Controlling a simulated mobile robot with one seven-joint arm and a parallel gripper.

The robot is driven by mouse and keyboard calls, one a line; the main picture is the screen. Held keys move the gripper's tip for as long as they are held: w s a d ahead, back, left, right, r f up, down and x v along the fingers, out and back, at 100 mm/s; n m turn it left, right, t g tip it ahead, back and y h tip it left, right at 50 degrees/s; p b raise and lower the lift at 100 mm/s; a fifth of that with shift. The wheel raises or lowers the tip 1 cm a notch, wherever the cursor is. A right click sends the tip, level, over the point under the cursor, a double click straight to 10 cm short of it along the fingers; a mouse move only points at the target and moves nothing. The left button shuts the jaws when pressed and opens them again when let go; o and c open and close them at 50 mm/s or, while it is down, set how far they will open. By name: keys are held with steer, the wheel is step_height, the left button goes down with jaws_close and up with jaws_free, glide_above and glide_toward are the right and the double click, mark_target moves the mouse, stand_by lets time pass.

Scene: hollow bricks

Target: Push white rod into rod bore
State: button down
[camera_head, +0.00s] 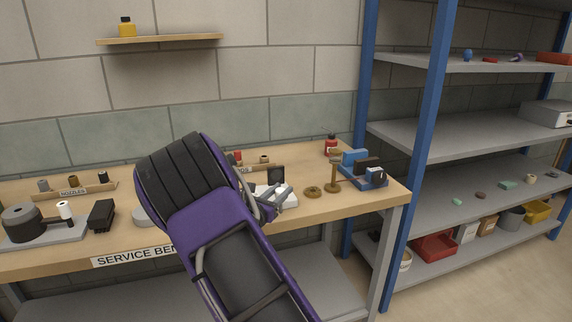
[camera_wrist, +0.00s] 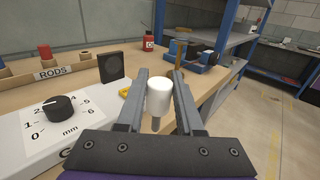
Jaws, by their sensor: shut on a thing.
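My gripper (camera_wrist: 158,82) is shut on the white rod (camera_wrist: 158,97) in the wrist view. The rod is a white cylinder with a thinner grey part below it, held upright between the two grey fingers. In the head view my gripper (camera_head: 276,200) is over the right half of the bench, partly hidden by my purple arm, and the rod cannot be made out there. I cannot tell which thing holds the rod bore.
A white box with a black dial (camera_wrist: 61,108) is left of my gripper. A dark upright block (camera_wrist: 111,66) and the RODS rack (camera_wrist: 50,72) stand behind it. A brass stand (camera_head: 334,172) and a blue fixture (camera_head: 364,170) are at the right. A grey-based device (camera_head: 42,232) is far left.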

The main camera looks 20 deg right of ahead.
steer(key=s+a+f, duration=0.4)
steer(key=s+f, duration=0.1)
steer(key=s, duration=0.3)
steer(key=s+a+f, duration=0.5)
steer(key=s+f, duration=0.1)
steer(key=s, duration=0.2)
steer(key=shift+s+a+m+g+h, duration=0.15)
steer(key=shift+s+m+g+h, duration=0.1)
steer(key=shift+m+g+h, duration=0.05)
